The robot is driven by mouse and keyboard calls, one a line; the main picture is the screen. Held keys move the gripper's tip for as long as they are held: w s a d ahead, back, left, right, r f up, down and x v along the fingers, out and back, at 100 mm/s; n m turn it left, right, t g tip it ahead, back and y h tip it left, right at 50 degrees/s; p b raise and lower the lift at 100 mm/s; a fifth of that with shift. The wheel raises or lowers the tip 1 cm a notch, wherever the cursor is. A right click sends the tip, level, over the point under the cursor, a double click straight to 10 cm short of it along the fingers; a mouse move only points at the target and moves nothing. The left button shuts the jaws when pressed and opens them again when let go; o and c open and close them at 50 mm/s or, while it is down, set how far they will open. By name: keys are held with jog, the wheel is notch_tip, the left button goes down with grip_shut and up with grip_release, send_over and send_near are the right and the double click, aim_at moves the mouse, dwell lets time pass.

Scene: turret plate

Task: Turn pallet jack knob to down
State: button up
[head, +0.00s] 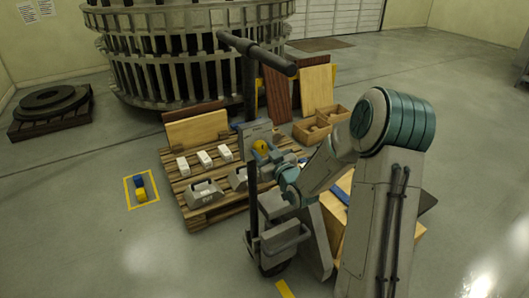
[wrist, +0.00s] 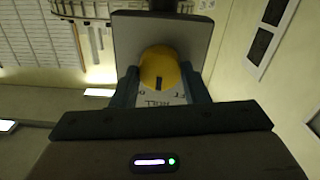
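The yellow round knob (wrist: 158,68) sits on a grey panel (wrist: 125,35) of the pallet jack, with a dark mark at its lower edge. A pale label (wrist: 150,98) with partly readable print shows just below it. My gripper (wrist: 160,72) has its two fingers apart, one on each side of the knob. I cannot tell whether they touch it. In the head view the knob (head: 261,146) is on the upright jack, and my gripper (head: 270,160) is right beside it, partly hidden by my arm. The jack's dark handle (head: 257,52) rises above.
A wooden pallet (head: 185,170) with white blocks and grey weights stands left of the jack. Wooden boxes (head: 311,131) and boards are behind. A large slatted ring (head: 180,70) fills the back. Open floor lies to the left, around a yellow-marked square (head: 141,203).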

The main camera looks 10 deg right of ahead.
jog(key=shift+m, duration=0.3)
jog(key=m+b, duration=0.1)
jog(key=m, duration=0.3)
jog(key=shift+d, duration=0.1)
jog(key=m, duration=0.5)
dwell(0.9)
jog(key=o, duration=1)
jog(key=shift+s, duration=0.1)
jog(key=v, duration=1.3)
jog(key=shift+s+d, duration=0.2)
jog(key=shift+s, duration=0.05)
